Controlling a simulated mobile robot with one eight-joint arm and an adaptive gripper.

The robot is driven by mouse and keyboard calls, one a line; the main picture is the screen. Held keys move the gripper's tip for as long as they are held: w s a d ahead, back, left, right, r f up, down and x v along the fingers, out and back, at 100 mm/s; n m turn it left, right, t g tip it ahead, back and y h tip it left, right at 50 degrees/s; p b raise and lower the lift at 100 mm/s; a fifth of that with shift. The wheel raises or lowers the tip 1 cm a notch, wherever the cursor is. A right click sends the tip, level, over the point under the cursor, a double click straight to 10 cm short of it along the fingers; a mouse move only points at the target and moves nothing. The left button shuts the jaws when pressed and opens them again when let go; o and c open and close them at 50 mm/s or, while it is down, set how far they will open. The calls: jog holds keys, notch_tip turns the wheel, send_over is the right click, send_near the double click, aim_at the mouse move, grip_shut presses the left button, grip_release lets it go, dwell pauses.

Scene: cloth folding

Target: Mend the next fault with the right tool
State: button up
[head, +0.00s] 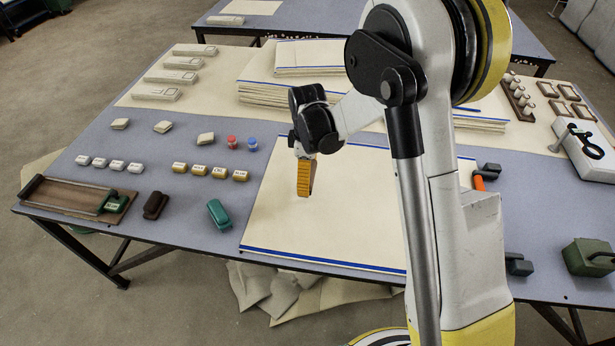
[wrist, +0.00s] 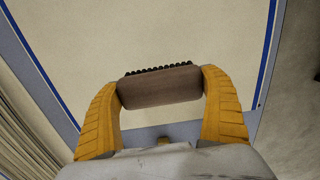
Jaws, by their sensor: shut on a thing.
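A cream cloth (head: 340,225) with blue edge stripes lies flat on the blue-grey table; it also fills much of the wrist view (wrist: 140,35). My gripper (head: 304,188) is over the cloth's left part. In the wrist view, its yellow fingers are shut on a brown brush (wrist: 160,88) with black bristles on its far side. In the head view the brush is hidden or too small to tell apart. I cannot make out a fault on the cloth. A dark brown tool (head: 155,205) and a green tool (head: 219,214) lie on the table left of the cloth.
Yellow blocks (head: 210,171), white blocks (head: 108,163), and red (head: 232,142) and blue (head: 252,144) jars stand left. Cloth stacks (head: 270,92) lie behind. An orange-handled tool (head: 479,182) and a dark green block (head: 588,257) are right. My arm hides the cloth's right part.

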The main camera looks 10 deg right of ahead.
jog(key=shift+r+p, duration=0.9)
jog(key=shift+r, duration=0.6)
